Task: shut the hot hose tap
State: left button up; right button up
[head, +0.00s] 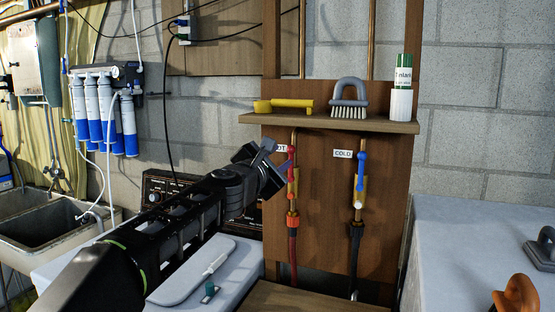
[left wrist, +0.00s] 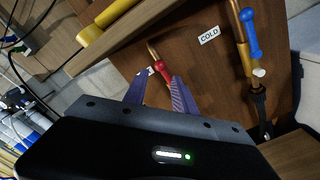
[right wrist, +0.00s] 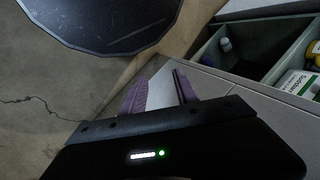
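The hot hose tap has a red lever (head: 291,156) on a brass pipe, on the left of the wooden board under the shelf. In the left wrist view the red lever (left wrist: 162,68) lies just beyond and between my finger tips. The lever seems to run along its pipe. My left gripper (head: 279,156) is open at the hot tap and partly hides its label and valve; it also shows in the left wrist view (left wrist: 160,88). I cannot tell whether a finger touches the lever. My right gripper (right wrist: 159,85) is open and empty, low over the floor.
The cold tap with a blue lever (head: 360,170) stands to the right. The shelf (head: 330,124) above holds a yellow tool (head: 285,104), a brush (head: 349,98) and a can (head: 401,90). A white appliance top (head: 470,245) is at right. A grey compartmented container (right wrist: 240,55) is near my right gripper.

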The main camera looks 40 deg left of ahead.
aim_at(289, 151)
pick_arm(q)
jog(key=x, duration=0.6)
jog(key=shift+p, duration=0.4)
jog(key=shift+w+a+r, duration=0.2)
jog(key=shift+w+r, duration=0.05)
jog(key=shift+w, duration=0.05)
jog(key=shift+w+f, duration=0.3)
jog(key=shift+w, duration=0.05)
jog(key=shift+c, duration=0.8)
jog(key=c, duration=0.5)
